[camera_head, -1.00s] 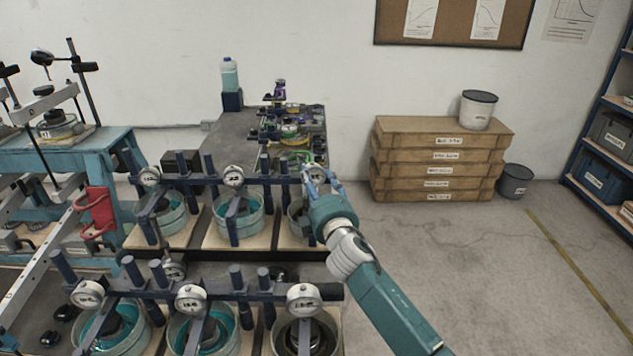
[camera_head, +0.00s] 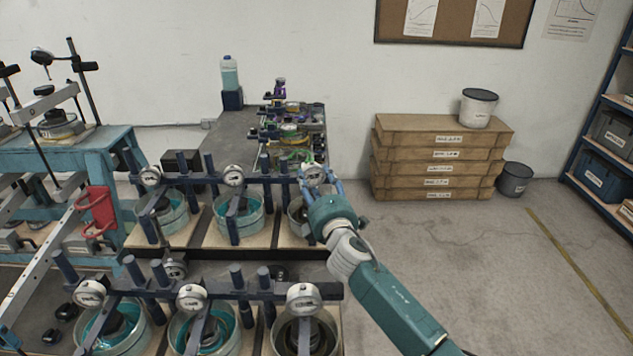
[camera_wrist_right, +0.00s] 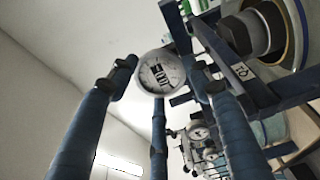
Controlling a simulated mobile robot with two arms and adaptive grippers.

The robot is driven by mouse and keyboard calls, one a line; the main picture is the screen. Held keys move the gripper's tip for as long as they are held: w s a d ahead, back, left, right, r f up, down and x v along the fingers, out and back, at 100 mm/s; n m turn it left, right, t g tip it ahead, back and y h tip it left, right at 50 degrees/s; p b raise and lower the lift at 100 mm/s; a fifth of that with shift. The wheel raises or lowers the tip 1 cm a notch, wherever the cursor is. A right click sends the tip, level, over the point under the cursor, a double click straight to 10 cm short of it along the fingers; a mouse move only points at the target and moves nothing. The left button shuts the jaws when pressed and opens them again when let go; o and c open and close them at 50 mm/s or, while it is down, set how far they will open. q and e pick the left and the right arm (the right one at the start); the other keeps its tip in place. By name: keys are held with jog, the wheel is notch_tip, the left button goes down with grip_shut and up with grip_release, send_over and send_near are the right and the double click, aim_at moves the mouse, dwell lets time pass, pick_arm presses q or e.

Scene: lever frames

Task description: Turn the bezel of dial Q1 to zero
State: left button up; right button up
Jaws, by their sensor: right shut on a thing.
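A round white-faced dial (camera_head: 314,174) sits at the right end of the back beam. My right gripper (camera_head: 322,178) reaches it from the front right, its fingers closed around the dial's rim. In the right wrist view the dial (camera_wrist_right: 160,73) shows between the fingertips, its face tilted, with a dark printed block. The pointer is too small to read. A white tag (camera_wrist_right: 241,72) with a dark mark is on the bar near it; I cannot read it surely as Q1. My left gripper is out of view.
More dials stand along the back beam, such as the middle one (camera_head: 233,175), and along the front beam, such as the right one (camera_head: 303,297). Round pots sit below them. Stacked wooden boxes (camera_head: 440,155) stand by the wall.

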jog(key=shift+a+r, duration=0.15)
jog(key=shift+a, duration=0.1)
jog(key=o, duration=1.2)
jog(key=shift+a, duration=0.1)
jog(key=shift+s, duration=0.1)
jog(key=shift+s+d+f, duration=0.2)
jog(key=shift+s+d, duration=0.1)
jog(key=v, duration=1.1)
jog(key=shift+s+a, duration=0.2)
jog(key=shift+a, duration=0.05)
